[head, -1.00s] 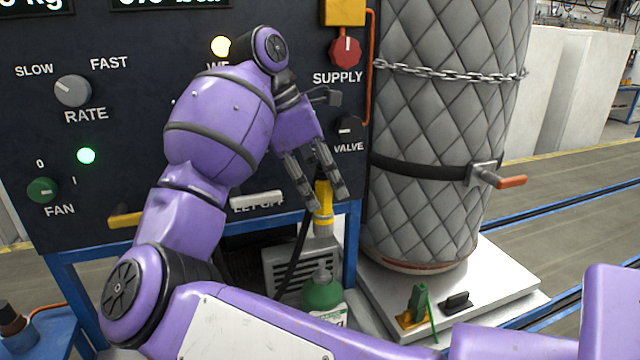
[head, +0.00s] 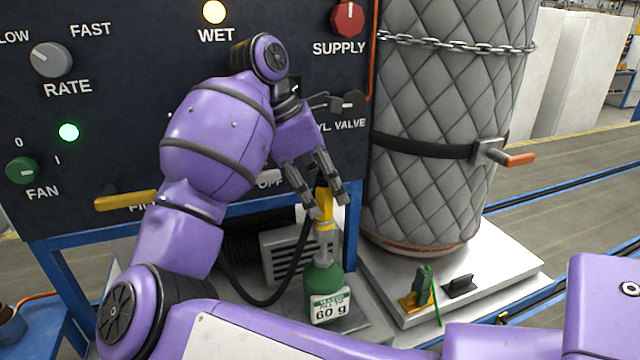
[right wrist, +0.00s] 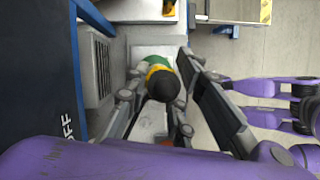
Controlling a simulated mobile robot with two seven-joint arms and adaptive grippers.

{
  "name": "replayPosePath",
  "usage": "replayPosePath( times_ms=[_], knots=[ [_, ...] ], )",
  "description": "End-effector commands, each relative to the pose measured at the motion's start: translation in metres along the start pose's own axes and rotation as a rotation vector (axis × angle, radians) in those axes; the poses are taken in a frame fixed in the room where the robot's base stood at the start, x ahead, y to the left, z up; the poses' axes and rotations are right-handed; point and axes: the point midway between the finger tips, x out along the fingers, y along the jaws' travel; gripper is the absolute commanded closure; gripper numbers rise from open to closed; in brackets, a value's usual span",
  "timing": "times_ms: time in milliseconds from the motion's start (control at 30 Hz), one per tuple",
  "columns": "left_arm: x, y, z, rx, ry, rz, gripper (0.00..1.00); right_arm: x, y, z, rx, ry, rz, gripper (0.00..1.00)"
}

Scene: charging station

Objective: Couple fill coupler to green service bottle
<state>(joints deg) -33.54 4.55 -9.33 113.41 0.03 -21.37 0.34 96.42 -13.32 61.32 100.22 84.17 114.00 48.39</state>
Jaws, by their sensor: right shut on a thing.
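The green service bottle (head: 323,280) stands upright low in front of the panel, with a white label reading 60 g. The fill coupler (head: 324,220) is yellow with a black top and a dark hose. It is upright directly above the bottle, and its grey lower end appears to meet the bottle neck; I cannot tell whether it is locked. My right gripper (head: 326,203) is shut on the coupler from above. In the right wrist view the coupler's black top (right wrist: 162,85) lies between the fingers and hides most of the bottle (right wrist: 157,63). My left gripper is not in view.
The dark control panel (head: 90,130) is close behind my right arm. A quilted grey tank (head: 440,120) with a chain stands right of the bottle on a white platform (head: 510,268). A small green-and-yellow part (head: 420,288) sits on the platform. The hose (head: 285,290) loops left of the bottle.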

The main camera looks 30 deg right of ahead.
Motion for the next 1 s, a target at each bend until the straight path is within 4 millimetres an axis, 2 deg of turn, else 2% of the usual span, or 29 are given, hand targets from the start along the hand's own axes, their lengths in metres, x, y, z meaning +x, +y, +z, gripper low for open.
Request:
replayPosePath(
  times_ms=[1000],
  knots=[
    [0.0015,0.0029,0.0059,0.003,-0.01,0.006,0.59,-0.0008,0.0002,0.0005,0.001,0.0,0.003,1.0]
  ],
)
